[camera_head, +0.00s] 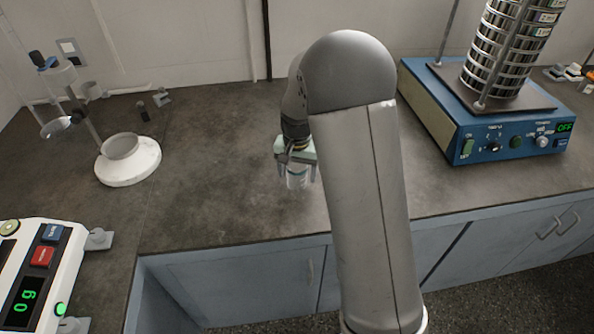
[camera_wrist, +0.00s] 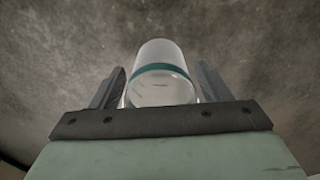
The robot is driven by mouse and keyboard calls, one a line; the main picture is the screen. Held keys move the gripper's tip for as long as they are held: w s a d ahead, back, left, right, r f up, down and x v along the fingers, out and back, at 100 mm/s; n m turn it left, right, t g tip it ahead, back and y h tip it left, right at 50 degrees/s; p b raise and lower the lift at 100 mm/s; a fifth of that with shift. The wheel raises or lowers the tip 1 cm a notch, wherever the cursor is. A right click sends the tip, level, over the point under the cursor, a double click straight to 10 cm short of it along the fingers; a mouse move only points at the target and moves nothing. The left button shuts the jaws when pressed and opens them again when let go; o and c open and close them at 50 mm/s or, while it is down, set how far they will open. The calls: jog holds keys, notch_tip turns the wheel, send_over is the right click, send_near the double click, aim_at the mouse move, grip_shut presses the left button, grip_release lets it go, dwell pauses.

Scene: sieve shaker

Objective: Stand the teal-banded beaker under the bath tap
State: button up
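The teal-banded beaker (camera_head: 297,179) stands on the dark bench near its front edge, beneath my gripper (camera_head: 297,172). It is clear, with a teal band showing in the wrist view (camera_wrist: 162,68). My gripper (camera_wrist: 160,78) points down with one finger on either side of the beaker. Narrow gaps show between the fingers and the glass, so it looks open around the beaker. The white round basin (camera_head: 128,168) at the left has a grey ring-shaped opening. A slanted post rises behind it; I cannot tell clearly which part is the tap.
A white balance (camera_head: 45,262) reading 0 g is at the front left. A blue sieve shaker (camera_head: 480,125) with a sieve stack (camera_head: 510,45) stands at the right, its display reading OFF. Small items (camera_head: 152,103) lie behind the basin. The bench between basin and beaker is clear.

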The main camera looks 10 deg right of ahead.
jog(key=shift+r, duration=0.1)
notch_tip(320, 180, up, 12)
jog(key=s+r+n, duration=0.2)
jog(key=s, duration=1.1)
jog(key=shift+o, duration=0.4)
jog(key=s+f+n, duration=0.1)
jog(key=s+f, duration=0.1)
jog(key=s, duration=0.6)
jog(key=s+f+n, duration=0.1)
jog(key=s+n, duration=0.1)
jog(key=s, duration=0.5)
jog(key=shift+s+f+n, duration=0.3)
jog(key=shift+s+f, duration=0.05)
jog(key=shift+w, duration=0.1)
